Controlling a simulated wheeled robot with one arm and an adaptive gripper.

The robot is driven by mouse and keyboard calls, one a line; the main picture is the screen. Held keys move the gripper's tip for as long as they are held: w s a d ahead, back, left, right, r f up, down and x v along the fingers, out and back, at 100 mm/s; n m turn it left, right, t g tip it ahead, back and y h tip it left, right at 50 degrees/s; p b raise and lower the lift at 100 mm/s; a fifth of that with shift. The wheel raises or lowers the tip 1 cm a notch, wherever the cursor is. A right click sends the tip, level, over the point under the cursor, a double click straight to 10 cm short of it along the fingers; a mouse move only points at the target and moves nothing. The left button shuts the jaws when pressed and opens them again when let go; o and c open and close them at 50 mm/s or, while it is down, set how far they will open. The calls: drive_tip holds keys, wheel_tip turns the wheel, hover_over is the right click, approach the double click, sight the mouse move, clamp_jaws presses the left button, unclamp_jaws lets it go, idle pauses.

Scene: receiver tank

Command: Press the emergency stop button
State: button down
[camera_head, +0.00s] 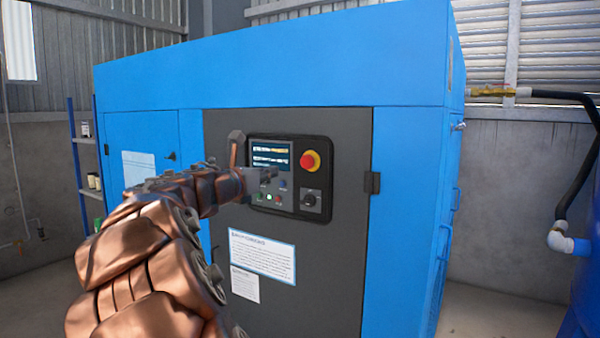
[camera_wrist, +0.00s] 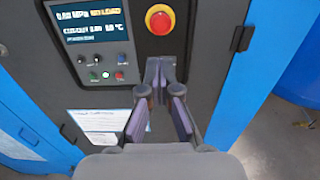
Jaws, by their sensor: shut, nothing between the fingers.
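The emergency stop button (camera_head: 310,161) is a red mushroom head on a yellow ring, at the upper right of the black control panel (camera_head: 322,150). In the wrist view the button (camera_wrist: 160,20) is near the top edge, just beyond my fingertips in the picture. My gripper (camera_wrist: 160,66) is shut and empty, pointing toward the panel below the button. A gap shows between the fingertips and the button in the picture; the exact distance cannot be told. In the head view my arm comes from the lower left, and the gripper end is near the panel's left side, its fingers not clear.
The panel has a lit display (camera_head: 271,154), small buttons and a black rotary knob (camera_head: 310,199). It sits on a dark grey door of the blue cabinet (camera_head: 410,200). Paper labels (camera_head: 262,256) are below. A black hose (camera_head: 560,97) and blue tank stand at the right.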

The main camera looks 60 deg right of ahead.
sight(305, 160)
drive_tip(key=shift+d, duration=0.1)
drive_tip(key=d, duration=1.3)
drive_tip(key=shift+w+d+f, duration=0.1)
drive_tip(key=shift+w+d, duration=0.05)
drive_tip(key=shift+w, duration=0.1)
drive_tip(key=shift+d, duration=0.2)
drive_tip(key=shift+d+r+p, duration=0.4)
drive_tip(key=shift+d+p, duration=0.25)
drive_tip(key=shift+p, duration=0.35)
